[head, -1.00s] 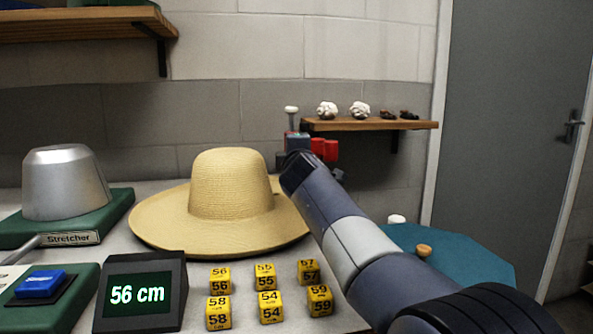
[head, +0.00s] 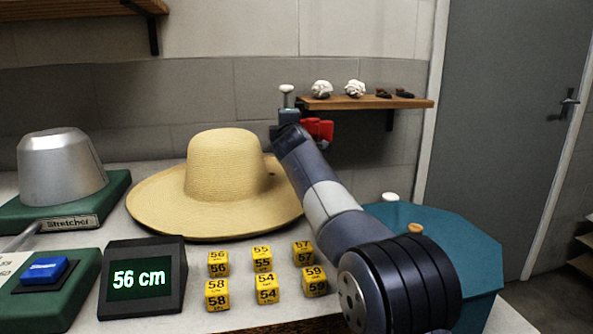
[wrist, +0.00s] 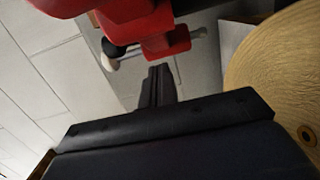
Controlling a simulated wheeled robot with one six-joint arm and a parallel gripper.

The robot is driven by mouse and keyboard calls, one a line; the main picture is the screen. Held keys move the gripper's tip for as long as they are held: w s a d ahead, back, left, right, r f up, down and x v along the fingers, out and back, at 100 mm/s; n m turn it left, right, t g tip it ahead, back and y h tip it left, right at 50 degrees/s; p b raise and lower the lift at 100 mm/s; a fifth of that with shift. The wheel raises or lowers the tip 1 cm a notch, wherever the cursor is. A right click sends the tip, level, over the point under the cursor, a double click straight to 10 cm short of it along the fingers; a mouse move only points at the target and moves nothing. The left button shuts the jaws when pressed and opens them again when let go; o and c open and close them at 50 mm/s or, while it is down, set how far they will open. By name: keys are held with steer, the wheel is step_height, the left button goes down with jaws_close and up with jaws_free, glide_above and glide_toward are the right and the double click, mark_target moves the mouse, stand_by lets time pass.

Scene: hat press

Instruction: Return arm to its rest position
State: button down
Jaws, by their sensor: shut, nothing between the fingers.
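My arm reaches up and left from the lower right in the head view, and its far end is beside the hat's right brim. The fingers are hard to make out there. In the wrist view my gripper (wrist: 156,72) is dark, its fingers together with nothing between them. Red parts (wrist: 150,28) and a rod with a pale knob lie just beyond the fingers. The red parts also show in the head view (head: 319,129), behind the arm's end. The straw hat (head: 225,180) lies brim down on the table; part of it shows in the wrist view (wrist: 280,70).
A metal hat form (head: 60,170) stands on a green stretcher base at left. A display (head: 142,280) reads 56 cm, beside a blue button (head: 44,270). Several yellow numbered cubes (head: 264,259) stand in front of the hat. A teal surface (head: 450,235) is at right, below a wall shelf (head: 365,103).

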steer(key=shift+w+a+p, duration=0.15)
steer(key=shift+w+p, duration=0.25)
steer(key=shift+w, duration=1)
steer(key=shift+s, duration=0.1)
